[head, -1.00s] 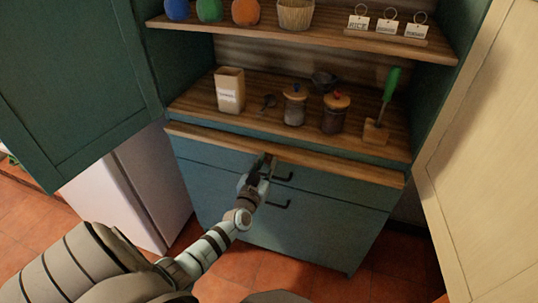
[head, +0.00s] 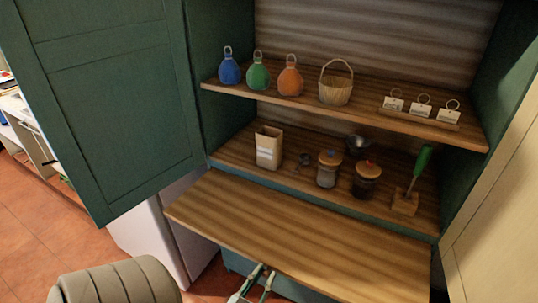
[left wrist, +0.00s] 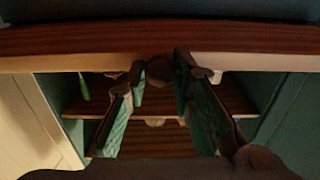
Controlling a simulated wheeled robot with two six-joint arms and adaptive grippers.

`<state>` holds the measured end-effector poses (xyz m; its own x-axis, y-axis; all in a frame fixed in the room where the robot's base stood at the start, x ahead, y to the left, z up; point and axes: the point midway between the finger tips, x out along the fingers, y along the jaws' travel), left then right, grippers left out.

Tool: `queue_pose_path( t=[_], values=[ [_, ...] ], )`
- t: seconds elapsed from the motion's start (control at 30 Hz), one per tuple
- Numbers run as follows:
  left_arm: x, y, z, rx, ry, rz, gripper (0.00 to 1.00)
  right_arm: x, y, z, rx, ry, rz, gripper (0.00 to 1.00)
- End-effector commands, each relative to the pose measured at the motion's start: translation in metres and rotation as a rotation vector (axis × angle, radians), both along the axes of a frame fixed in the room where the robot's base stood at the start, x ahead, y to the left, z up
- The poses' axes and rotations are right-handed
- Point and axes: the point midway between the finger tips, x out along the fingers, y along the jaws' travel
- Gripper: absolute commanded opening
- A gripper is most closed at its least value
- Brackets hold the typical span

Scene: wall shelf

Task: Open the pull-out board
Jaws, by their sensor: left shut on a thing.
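The pull-out board (head: 300,232) is a striped brown wooden panel. It sticks far out from the cabinet, below the lower shelf. In the left wrist view its front edge (left wrist: 60,62) runs across the upper part. A dark round knob (left wrist: 159,71) sits at the middle of that edge. My left gripper (head: 266,270) is at the board's front edge in the head view, its lower part cut off by the frame. In the left wrist view its two fingers (left wrist: 160,78) stand on either side of the knob, shut on it. My right gripper is not in view.
The lower shelf holds a beige box (head: 269,148), two jars (head: 328,170) (head: 366,181) and a green-handled tool (head: 419,165) on a block. Bottles and a basket (head: 336,91) stand above. A green door (head: 115,95) is open at left, a cream door (head: 500,225) at right. The board top is bare.

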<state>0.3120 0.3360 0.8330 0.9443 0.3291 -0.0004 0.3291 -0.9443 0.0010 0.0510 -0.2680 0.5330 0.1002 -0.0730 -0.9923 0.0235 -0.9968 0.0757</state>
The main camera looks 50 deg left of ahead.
Motion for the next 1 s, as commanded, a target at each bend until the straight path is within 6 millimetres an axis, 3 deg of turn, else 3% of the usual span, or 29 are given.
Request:
queue_pose_path(
  t=[0.33, 0.37, 0.5, 0.83, 1.0],
  values=[
    [-0.002, 0.0, -0.001, 0.001, 0.001, 0.0, 0.0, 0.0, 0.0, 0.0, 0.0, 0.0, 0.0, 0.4],
    [-0.002, 0.0, -0.001, 0.001, 0.001, 0.0, 0.24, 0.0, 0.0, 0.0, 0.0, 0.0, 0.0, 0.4],
    [-0.002, 0.0, -0.001, 0.001, 0.001, 0.0, 0.42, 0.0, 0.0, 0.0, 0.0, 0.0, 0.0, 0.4],
    [-0.006, -0.002, -0.001, 0.001, 0.001, 0.001, 0.42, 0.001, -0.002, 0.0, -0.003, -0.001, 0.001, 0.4],
    [-0.039, -0.013, -0.002, -0.002, 0.005, 0.001, 0.42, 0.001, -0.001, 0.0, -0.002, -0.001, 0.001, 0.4]
  ],
)
